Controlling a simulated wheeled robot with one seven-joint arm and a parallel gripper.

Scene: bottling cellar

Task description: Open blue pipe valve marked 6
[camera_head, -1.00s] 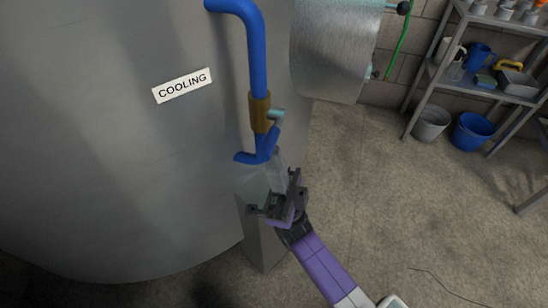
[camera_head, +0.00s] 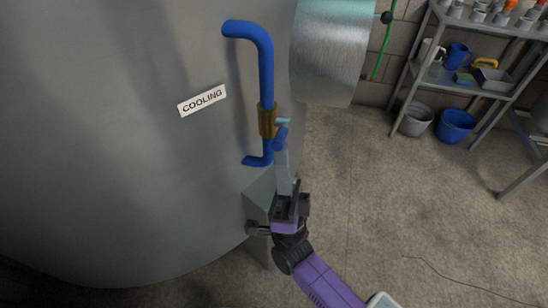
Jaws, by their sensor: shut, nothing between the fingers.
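A blue pipe (camera_head: 266,72) runs down the side of the large grey tank. It has a brass-coloured valve body (camera_head: 267,121) low on its vertical run. A short blue lever (camera_head: 280,138) on a pale teal stem (camera_head: 284,121) sits to the right of the valve body. No number 6 is readable. My gripper (camera_head: 282,152) is below the lever, its fingers pointing up and shut with nothing between them. The fingertips are at the lever's lower end in the picture; I cannot tell whether they touch it. The fingers partly hide that end.
The tank (camera_head: 120,150) fills the left and carries a COOLING label (camera_head: 202,101). A grey box-like post (camera_head: 258,196) stands behind my gripper. A shelf rack (camera_head: 468,82) with buckets (camera_head: 455,125) stands at the back right. The floor on the right is mostly clear.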

